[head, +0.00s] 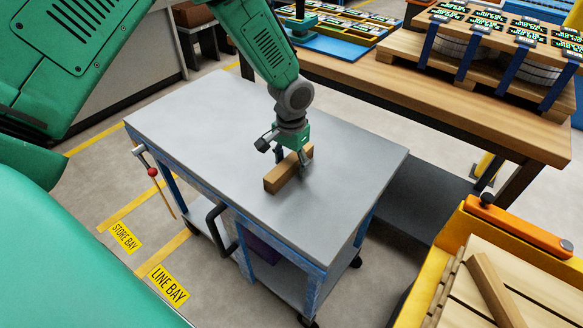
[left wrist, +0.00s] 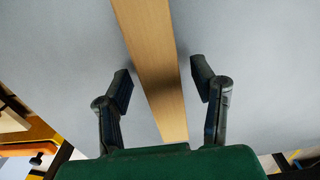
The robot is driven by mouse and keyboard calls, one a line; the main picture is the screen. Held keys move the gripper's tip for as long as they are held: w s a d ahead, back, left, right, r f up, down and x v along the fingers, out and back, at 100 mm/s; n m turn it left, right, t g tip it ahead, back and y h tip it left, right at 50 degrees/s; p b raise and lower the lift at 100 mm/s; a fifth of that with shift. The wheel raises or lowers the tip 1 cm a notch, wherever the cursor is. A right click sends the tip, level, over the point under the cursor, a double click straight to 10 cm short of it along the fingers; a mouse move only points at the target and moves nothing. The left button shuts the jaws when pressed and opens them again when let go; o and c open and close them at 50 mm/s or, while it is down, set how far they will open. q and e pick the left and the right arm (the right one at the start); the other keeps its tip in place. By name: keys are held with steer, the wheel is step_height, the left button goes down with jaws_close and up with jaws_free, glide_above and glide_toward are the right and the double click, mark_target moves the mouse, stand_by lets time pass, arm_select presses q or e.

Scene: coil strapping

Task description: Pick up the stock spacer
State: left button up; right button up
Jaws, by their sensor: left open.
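The stock spacer (head: 287,171) is a plain wooden bar lying on the grey top of a blue cart (head: 215,122). My left gripper (head: 291,160) comes down from above over the bar. In the left wrist view the spacer (left wrist: 152,55) runs lengthwise between the two open fingers of my left gripper (left wrist: 160,88), with a gap on each side. The fingers do not touch it there. My right gripper is not in view.
A wooden workbench (head: 440,105) stands behind the cart, with strapped coils on a pallet (head: 500,60). A yellow-framed stand (head: 480,230) with wooden slats is at the lower right. A red-knobbed lever (head: 152,172) sticks out at the cart's left. The cart top around the spacer is clear.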

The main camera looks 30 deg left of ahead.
arm_select(q)
steer(key=shift+f, duration=0.45)
steer(key=shift+a, duration=0.15)
steer(key=shift+a, duration=0.1)
steer(key=shift+c, duration=0.4)
jaws_close()
